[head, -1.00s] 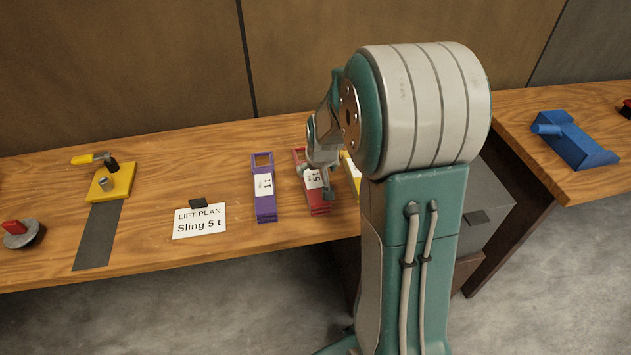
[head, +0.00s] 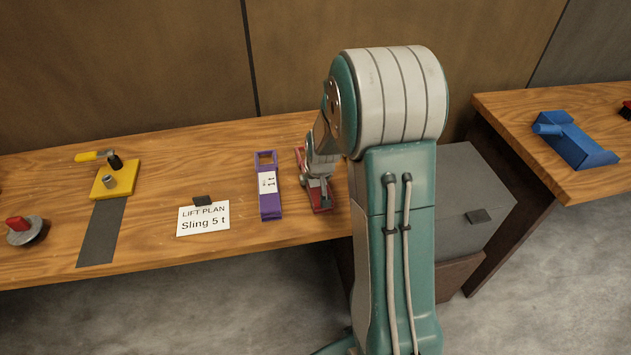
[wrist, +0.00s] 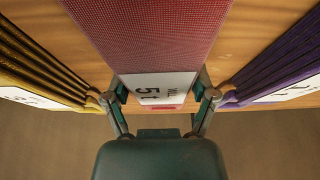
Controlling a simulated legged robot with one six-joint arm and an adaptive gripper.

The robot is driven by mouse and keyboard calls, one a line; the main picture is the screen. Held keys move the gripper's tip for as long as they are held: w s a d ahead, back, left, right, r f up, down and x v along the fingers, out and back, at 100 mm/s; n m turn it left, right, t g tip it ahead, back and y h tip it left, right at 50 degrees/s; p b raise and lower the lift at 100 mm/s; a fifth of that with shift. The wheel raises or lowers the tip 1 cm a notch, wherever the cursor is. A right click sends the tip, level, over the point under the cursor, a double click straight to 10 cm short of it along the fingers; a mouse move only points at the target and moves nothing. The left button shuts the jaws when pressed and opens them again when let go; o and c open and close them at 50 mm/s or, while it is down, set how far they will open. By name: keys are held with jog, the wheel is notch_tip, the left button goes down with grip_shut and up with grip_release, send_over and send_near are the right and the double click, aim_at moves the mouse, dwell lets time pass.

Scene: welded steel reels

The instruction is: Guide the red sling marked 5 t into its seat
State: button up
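The red sling (head: 322,199) lies on the wooden bench, its far end visible and much of it hidden under my gripper (head: 318,184). In the wrist view the red sling (wrist: 150,35) runs down the middle, with a white 5 t label (wrist: 155,87). My gripper (wrist: 161,94) is open, with one finger on each side of the sling at the label; I cannot tell whether the fingers touch it. The sign (head: 204,219) reads "LIFT PLAN Sling 5 t". No seat for the sling is clearly identifiable.
The purple sling (head: 268,197) marked 1 t lies left of the red one. A yellow sling (wrist: 45,65) lies on its other side. A yellow block (head: 117,180) with post and lever stands at left. A grey box (head: 465,190) stands behind my arm.

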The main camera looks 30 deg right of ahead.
dwell(0.3)
jog(key=shift+d+r, duration=0.1)
jog(key=shift+r, duration=0.3)
jog(key=r, duration=0.3)
jog(key=shift+s+d, duration=0.1)
jog(key=shift+s, duration=0.15)
jog(key=s+r, duration=0.4)
jog(key=shift+d+r, duration=0.2)
jog(key=shift+r, duration=0.2)
jog(key=s+d+r, duration=0.1)
jog(key=s+r, duration=0.3)
jog(key=s, duration=0.5)
jog(key=shift+s+r, duration=0.15)
jog(key=shift+s, duration=0.1)
